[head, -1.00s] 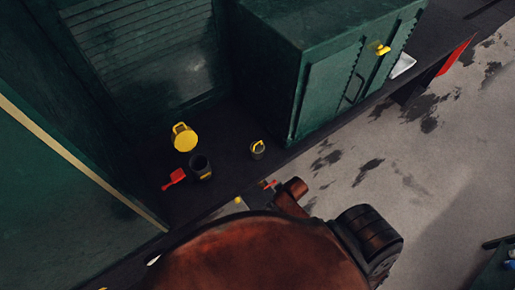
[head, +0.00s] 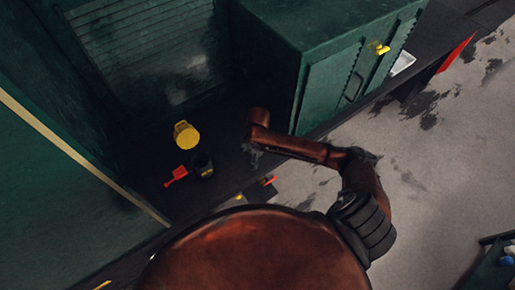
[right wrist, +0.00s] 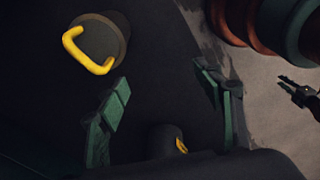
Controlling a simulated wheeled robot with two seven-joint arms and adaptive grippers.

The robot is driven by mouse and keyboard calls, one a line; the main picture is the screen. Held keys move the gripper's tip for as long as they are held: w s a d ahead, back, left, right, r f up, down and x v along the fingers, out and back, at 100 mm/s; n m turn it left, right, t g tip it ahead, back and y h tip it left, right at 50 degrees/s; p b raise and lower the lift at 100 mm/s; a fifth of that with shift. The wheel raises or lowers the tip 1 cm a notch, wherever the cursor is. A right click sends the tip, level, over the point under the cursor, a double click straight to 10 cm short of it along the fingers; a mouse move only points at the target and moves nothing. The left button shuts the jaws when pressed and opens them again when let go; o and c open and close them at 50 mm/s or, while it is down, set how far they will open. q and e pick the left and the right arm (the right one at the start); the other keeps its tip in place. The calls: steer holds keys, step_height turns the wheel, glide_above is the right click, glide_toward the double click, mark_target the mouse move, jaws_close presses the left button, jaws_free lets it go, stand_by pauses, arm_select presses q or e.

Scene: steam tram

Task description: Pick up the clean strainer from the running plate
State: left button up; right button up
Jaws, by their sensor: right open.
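The clean strainer, a small grey round body with a yellow loop handle, appears in the right wrist view (right wrist: 98,42) at the upper left, on the dark running plate (head: 225,185). In the head view my right arm and gripper hide it. My right gripper (right wrist: 163,105) is open and empty. Its two green fingers are apart, with the strainer up and left of the gap between them, not between the tips. In the head view the right gripper (head: 253,153) hangs over the plate beside the green cabinet. My left gripper does not show.
A dark cup (head: 202,165), a red scoop-like thing (head: 177,175) and a yellow can (head: 186,135) stand left of my right gripper. The green cabinet (head: 285,60) rises behind it. A small red piece (head: 270,181) is at the plate's edge. Grey floor lies right.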

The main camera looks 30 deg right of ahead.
steer(key=shift+n+g+h, duration=0.4)
steer(key=shift+n+h, duration=0.3)
steer(key=w+d+r, duration=0.1)
steer(key=d, duration=0.1)
steer(key=w+d+r, duration=0.1)
steer(key=d+r, duration=0.1)
steer(key=w+d+r, duration=0.2)
steer(key=shift+w+r, duration=0.1)
steer(key=shift+r, duration=0.05)
steer(key=shift+d, duration=0.2)
steer(key=f, duration=0.3)
steer(key=f+p, duration=0.1)
steer(key=f, duration=0.3)
steer(key=shift+d+f, duration=0.2)
steer(key=shift+f, duration=0.1)
steer(key=shift+c, duration=0.3)
steer(key=c, duration=1.1)
